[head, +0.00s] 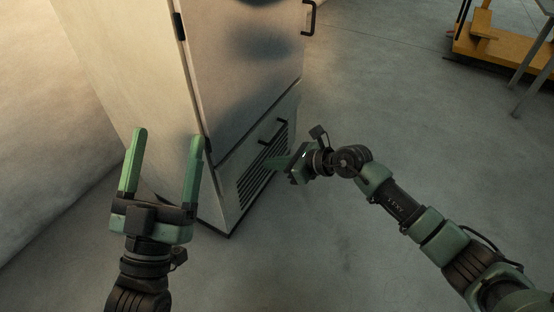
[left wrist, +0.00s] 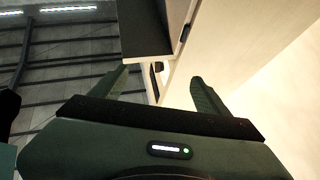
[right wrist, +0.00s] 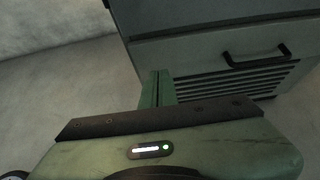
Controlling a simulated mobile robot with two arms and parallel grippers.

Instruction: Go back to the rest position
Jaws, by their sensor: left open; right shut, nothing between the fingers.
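My left gripper (head: 161,160) is open and empty, with its two green fingers pointing up in front of the left side of a tall cabinet (head: 142,72). In the left wrist view its fingers (left wrist: 160,88) stand apart with nothing between them. My right gripper (head: 272,163) is near the cabinet's lower vented front. In the right wrist view its fingers (right wrist: 158,88) are together and hold nothing. Whether they touch the cabinet front, I cannot tell.
The cabinet has a door with a handle (head: 309,17), a lower panel with a handle (head: 272,131) and a slotted vent (head: 262,172). An orange wooden platform (head: 492,50) is at the far right. Grey floor (head: 400,120) is clear between them. A pale wall (head: 40,130) is at left.

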